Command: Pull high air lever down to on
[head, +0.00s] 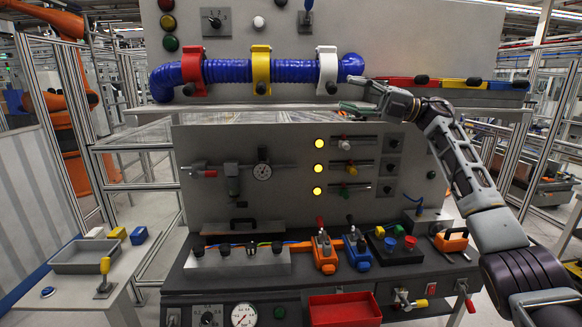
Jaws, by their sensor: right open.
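A small lever with a blue handle pointing up (308,6) sits on a grey plate near the top edge of the upper panel; no label on it is readable. A red-handled valve (205,173) is on the lower panel's left, beside a round gauge. I cannot tell from markings which one is the air lever. My right gripper (353,94) is open and empty, in front of the shelf edge, just right of the white clamp and well below the blue lever. It touches neither lever. My left gripper is not in view.
A blue hose (225,71) runs across the upper panel in red, yellow and white clamps. Red, yellow and blue blocks with black knobs (462,83) lie on the shelf at right.

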